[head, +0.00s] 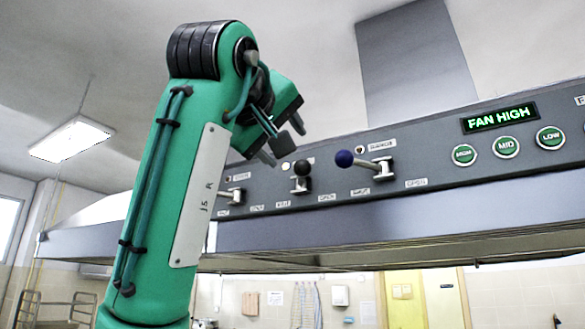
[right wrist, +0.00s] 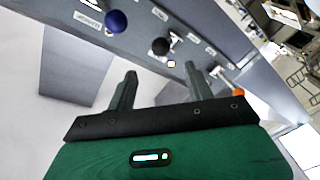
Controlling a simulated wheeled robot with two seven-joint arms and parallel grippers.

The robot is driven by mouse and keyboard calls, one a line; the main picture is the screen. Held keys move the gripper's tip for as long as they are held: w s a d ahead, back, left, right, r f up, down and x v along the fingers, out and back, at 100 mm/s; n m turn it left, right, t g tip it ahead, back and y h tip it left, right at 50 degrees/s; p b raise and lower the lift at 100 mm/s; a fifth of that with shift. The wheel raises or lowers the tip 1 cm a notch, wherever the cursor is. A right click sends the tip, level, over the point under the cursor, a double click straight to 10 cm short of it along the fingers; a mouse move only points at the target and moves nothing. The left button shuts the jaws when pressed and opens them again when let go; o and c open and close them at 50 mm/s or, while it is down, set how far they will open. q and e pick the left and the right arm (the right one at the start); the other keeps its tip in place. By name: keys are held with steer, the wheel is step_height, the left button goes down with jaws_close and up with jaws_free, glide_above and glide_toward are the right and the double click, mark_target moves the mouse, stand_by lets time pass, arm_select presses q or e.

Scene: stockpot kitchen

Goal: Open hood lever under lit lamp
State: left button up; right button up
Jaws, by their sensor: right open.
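On the hood panel (head: 450,165) a lever with a black knob (head: 301,167) stands roughly upright; the small lamp (head: 286,166) beside it looks pale and lit. To its right, a lever with a blue knob (head: 344,158) points left, its lamp (head: 360,149) dark. A third lever (head: 237,194) is partly behind my arm; its orange knob (right wrist: 238,92) shows in the right wrist view. My right gripper (head: 282,141) is open and empty, in front of the panel near the black-knob lever. In the right wrist view the black knob (right wrist: 159,46) lies beyond the fingertips (right wrist: 160,70), apart from them.
A green-lit display (head: 499,117) reads FAN HIGH, above several round green buttons (head: 506,147). The hood's lower edge (head: 400,250) runs below the panel. A grey duct (head: 410,60) rises behind. The space in front of the blue-knob lever is clear.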

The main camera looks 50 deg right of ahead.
steer(key=shift+v, duration=1.1)
steer(key=shift+d, duration=0.1)
